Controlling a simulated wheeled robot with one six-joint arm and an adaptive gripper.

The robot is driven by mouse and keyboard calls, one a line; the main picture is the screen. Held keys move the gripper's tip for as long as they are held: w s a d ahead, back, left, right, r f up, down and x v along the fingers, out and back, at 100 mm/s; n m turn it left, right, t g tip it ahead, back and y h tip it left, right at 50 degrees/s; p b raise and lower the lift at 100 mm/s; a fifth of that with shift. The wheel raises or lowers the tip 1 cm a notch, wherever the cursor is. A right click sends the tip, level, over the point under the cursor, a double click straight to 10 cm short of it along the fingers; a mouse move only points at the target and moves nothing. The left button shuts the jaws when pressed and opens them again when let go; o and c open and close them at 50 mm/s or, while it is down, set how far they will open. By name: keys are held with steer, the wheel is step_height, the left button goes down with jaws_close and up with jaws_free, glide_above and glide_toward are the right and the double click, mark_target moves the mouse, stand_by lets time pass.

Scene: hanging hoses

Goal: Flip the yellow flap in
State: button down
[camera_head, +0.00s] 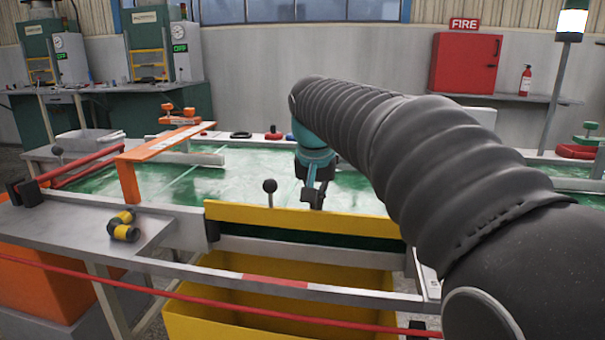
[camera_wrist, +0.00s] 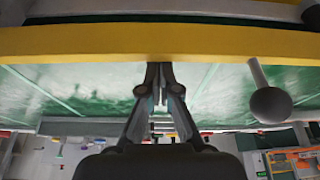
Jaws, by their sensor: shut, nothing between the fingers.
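The yellow flap (camera_head: 250,213) is a long board standing along the near edge of the green table, above a dark green strip. In the wrist view, the yellow flap (camera_wrist: 80,41) crosses the top of the picture as a wide band. My gripper (camera_head: 314,200) is just behind the flap, over the green surface, near the middle of its length. In the wrist view, the tips of my gripper (camera_wrist: 160,68) are closed together and empty, right at the flap's edge. I cannot tell whether they touch it. A dark ball-ended lever (camera_head: 270,187) stands at the flap, left of my gripper.
The lever's ball (camera_wrist: 271,105) is right of my fingers in the wrist view. An orange arch (camera_head: 165,147) spans the table at left. A yellow bin (camera_head: 260,290) stands below the flap. A red hose (camera_head: 180,294) runs across the front.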

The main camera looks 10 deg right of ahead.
steer(key=shift+s+a+f, duration=0.1)
steer(key=shift+s+a, duration=0.15)
steer(key=shift+s, duration=0.15)
steer(key=shift+r, duration=0.35)
steer(key=d+v, duration=0.1)
steer(key=v, duration=1)
steer(key=shift+w+a+r, duration=0.2)
steer(key=shift+a+r, duration=0.05)
steer(key=shift+a, duration=0.15)
